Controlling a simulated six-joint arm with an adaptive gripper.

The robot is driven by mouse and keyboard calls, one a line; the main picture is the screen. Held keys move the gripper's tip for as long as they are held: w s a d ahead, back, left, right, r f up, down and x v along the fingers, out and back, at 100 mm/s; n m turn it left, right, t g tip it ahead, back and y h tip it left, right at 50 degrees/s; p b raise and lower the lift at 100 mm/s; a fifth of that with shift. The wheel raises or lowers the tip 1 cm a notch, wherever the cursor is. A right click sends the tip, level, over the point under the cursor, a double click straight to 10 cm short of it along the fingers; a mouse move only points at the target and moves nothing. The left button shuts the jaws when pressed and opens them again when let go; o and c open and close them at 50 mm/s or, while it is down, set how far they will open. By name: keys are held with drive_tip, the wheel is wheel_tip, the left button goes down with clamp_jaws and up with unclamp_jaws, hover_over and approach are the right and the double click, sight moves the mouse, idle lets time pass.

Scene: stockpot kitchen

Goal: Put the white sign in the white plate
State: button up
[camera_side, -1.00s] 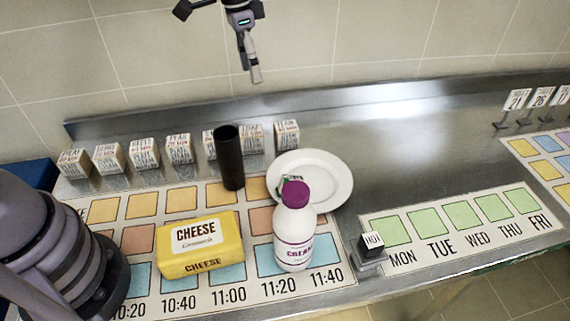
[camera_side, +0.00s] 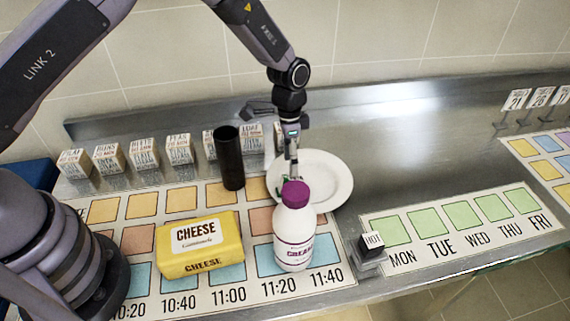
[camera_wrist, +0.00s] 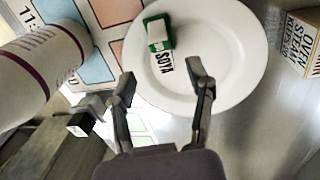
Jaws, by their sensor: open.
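The white plate (camera_side: 335,185) lies on the steel counter behind the cream bottle; the wrist view also shows it (camera_wrist: 240,50). A green and white piece marked SOYA (camera_wrist: 158,35) lies in the plate, toward its left side in the wrist view; in the side view the bottle and my gripper mostly hide it. Small white signs on dark stands, such as one marked 21 (camera_side: 516,99) and one marked 26 (camera_side: 541,96), stand at the far right. My gripper (camera_side: 291,172) is above the plate near the SOYA piece, its two fingers apart, empty (camera_wrist: 162,78).
The white cream bottle (camera_side: 294,235) with a purple cap stands close in front of the plate. A dark cylinder (camera_side: 229,160), yellow cheese pack (camera_side: 199,245) and several lettered blocks (camera_side: 143,154) stand left. A small HOT block (camera_side: 372,242) stands front right. Counter right of the plate is clear.

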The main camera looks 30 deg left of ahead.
sight(290, 178)
drive_tip(key=f, duration=0.5)
drive_tip(key=shift+s+d, duration=0.1)
drive_tip(key=shift+s, duration=0.15)
clamp_jaws()
